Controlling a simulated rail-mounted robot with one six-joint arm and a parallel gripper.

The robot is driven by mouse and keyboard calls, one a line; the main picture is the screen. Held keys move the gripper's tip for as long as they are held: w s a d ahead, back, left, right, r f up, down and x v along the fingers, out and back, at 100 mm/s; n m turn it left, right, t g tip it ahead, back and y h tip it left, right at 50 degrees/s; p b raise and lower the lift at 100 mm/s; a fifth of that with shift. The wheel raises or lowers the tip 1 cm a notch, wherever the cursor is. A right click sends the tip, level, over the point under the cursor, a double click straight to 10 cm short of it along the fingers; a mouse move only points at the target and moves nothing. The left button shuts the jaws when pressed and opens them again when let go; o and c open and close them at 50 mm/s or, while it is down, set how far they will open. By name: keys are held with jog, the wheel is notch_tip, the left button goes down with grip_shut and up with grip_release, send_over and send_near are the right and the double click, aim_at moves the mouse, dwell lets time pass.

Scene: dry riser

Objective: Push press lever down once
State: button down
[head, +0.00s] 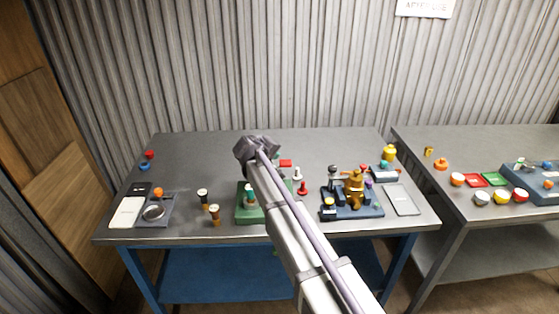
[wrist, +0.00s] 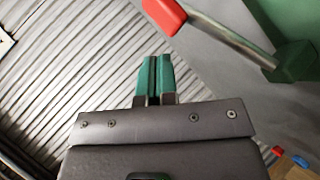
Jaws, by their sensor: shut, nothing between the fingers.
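The press lever is a metal bar with a red grip (wrist: 166,14), running to a green block (wrist: 295,62) at the upper right of the wrist view. In the head view its red end (head: 286,163) shows just right of my arm. The green press base (head: 243,214) stands on the table, and my arm hides much of the press. My gripper (wrist: 156,62) has two green fingers, closed together and empty. In the wrist view the fingertips are below the red grip, with a visible gap between them. In the head view my arm hides the fingers.
Right of the press is a blue-based device (head: 352,213) with a brass body. A small red-topped piece (head: 303,188) stands between them. A second table (head: 470,145) stands at right.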

jog(key=r+p, duration=0.1)
jog(key=a+r+p, duration=0.1)
jog(key=r+p, duration=0.1)
jog(key=a+r+p, duration=0.1)
jog(key=shift+r+p, duration=0.3)
dwell(0.6)
